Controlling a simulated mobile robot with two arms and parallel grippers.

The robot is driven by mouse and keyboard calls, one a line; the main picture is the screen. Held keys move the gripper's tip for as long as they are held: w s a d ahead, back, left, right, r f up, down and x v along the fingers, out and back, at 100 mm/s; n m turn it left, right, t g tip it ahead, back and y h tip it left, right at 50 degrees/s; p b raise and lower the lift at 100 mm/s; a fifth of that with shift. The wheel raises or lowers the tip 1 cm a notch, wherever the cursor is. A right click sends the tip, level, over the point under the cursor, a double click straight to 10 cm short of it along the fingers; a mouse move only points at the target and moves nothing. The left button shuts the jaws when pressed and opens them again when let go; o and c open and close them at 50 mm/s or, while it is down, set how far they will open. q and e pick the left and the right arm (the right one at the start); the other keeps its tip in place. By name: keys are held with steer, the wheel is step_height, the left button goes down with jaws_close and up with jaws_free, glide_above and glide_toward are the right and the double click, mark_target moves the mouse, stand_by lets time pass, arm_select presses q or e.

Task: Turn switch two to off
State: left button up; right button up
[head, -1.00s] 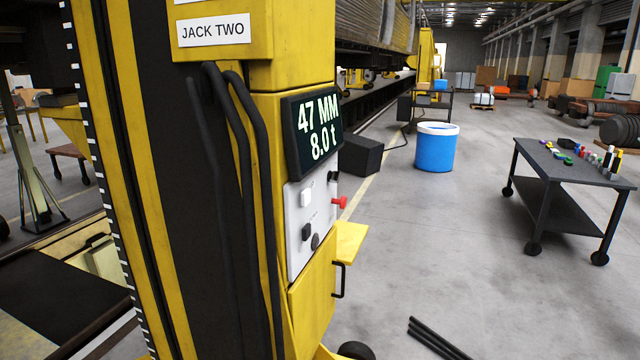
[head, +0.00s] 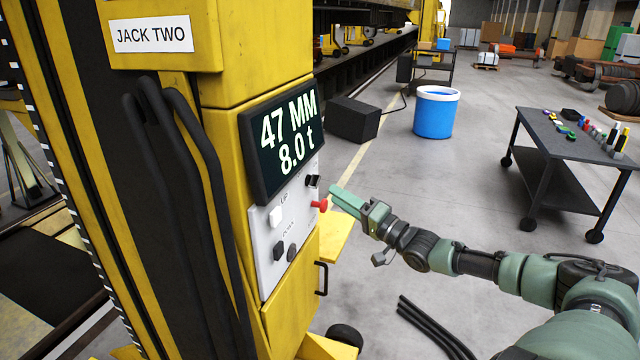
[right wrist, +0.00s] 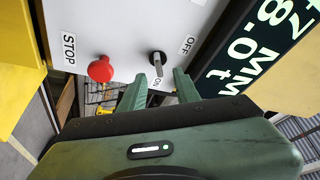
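The switch on the jack two panel is a small black rotary knob (head: 313,181) below the display. In the right wrist view the knob (right wrist: 157,60) has its lever pointing at the ON label (right wrist: 157,83); the OFF label (right wrist: 187,45) is to its right. My right gripper (head: 337,192) is in front of the panel, beside the red stop button (head: 320,205). In the right wrist view its two green fingers (right wrist: 157,82) are apart, with the knob ahead between their tips and apparently not gripped. My left gripper is not in view.
The yellow jack column (head: 225,60) carries the display (head: 280,140) reading 47 MM and 8.0 t. The red button (right wrist: 101,69) is close to one finger. A yellow ledge (head: 335,237) juts out below. A dark cart (head: 560,145) and blue bucket (head: 436,115) stand behind.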

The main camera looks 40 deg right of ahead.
mark_target(319, 183)
steer(key=x, duration=0.4)
steer(key=shift+w+r, duration=0.1)
steer(key=shift+w, duration=0.25)
steer(key=shift+f+x, duration=0.2)
steer(key=shift+x, duration=0.9)
steer(key=shift+c, duration=0.3)
jaws_close()
